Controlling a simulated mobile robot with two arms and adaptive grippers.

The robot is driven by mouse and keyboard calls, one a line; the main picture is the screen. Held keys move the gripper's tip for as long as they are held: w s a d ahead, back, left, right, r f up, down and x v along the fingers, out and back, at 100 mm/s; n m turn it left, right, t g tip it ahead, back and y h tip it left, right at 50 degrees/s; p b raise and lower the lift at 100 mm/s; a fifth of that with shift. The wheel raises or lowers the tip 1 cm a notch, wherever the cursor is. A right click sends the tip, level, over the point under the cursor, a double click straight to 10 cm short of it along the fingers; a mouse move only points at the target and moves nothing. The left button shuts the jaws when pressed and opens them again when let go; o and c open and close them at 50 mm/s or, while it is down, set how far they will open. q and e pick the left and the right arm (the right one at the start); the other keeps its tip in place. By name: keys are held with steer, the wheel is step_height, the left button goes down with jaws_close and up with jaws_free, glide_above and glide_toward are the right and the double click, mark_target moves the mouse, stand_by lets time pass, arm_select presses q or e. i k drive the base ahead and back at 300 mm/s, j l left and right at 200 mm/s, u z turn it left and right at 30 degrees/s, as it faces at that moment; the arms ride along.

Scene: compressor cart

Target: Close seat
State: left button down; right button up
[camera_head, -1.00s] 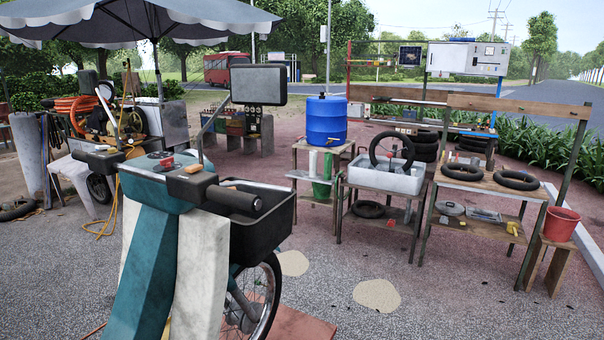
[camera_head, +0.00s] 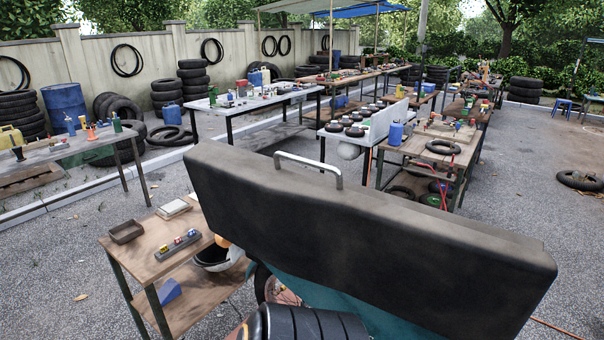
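The seat (camera_head: 370,235) is a long dark grey-black slab with a metal grab handle (camera_head: 308,168) along its top edge. It stands raised on edge and tilted, filling the middle and right foreground. The teal body (camera_head: 345,302) of the motorbike shows beneath it, and a wheel shows partly at its left. A dark ribbed cylindrical part (camera_head: 305,322) lies at the bottom edge; I cannot tell what it is. Neither of my grippers can be made out in the head view.
A low wooden table (camera_head: 150,243) with small parts and a lower shelf stands close at the left. Longer work tables (camera_head: 262,98) with tools stand behind the seat. Tyre stacks (camera_head: 195,85) line the wall. Open gravel (camera_head: 490,185) lies to the right.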

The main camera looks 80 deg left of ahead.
mark_target(452, 277)
steer(key=k+u, duration=0.1)
steer(key=u, duration=2.3)
steer(key=k+l, duration=0.05)
